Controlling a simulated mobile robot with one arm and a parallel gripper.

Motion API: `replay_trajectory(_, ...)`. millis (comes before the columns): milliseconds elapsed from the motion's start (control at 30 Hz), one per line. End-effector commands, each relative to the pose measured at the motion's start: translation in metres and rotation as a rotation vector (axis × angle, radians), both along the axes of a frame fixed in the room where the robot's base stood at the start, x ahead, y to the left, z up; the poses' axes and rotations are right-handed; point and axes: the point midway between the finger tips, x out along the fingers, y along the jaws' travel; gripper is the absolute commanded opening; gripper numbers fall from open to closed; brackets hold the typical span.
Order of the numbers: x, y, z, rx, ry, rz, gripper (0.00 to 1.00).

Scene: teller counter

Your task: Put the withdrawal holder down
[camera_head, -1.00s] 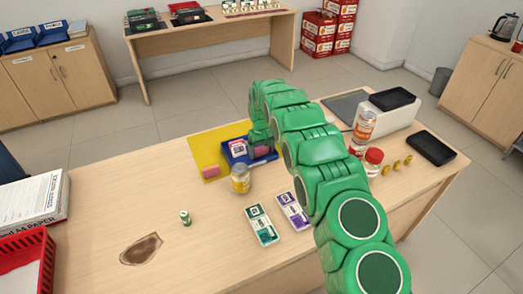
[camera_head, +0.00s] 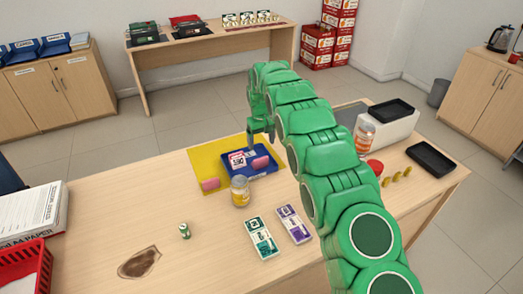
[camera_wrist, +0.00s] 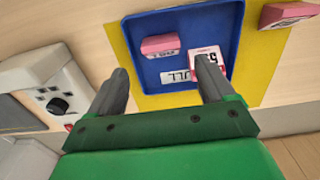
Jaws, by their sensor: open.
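A small red-and-white holder (camera_head: 237,160), which I take for the withdrawal holder, rests in the blue tray (camera_head: 265,172) on a yellow mat. In the wrist view, the holder (camera_wrist: 206,52) is partly hidden by my right finger. A pink block (camera_head: 260,163) lies beside it in the tray. My gripper (camera_head: 262,138) is above the tray's far side, apart from the holder. In the wrist view my gripper (camera_wrist: 163,80) has its two fingers wide apart with nothing between them.
A second pink block (camera_head: 210,184) lies on the mat's near left. Green (camera_head: 262,238) and purple (camera_head: 295,224) holders lie in front.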

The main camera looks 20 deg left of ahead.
Motion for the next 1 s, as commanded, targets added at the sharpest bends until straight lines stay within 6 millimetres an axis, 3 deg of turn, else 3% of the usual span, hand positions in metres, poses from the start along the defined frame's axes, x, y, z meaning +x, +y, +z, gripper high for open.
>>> replay_trajectory(467, 0.0, -0.008, 0.015, -0.005, 0.001, -0.01, 0.82)
replay_trajectory(667, -0.003, -0.045, 0.046, -0.022, -0.003, -0.063, 0.82)
replay_trajectory(1000, -0.024, -0.125, 0.103, -0.053, -0.001, -0.178, 0.82)
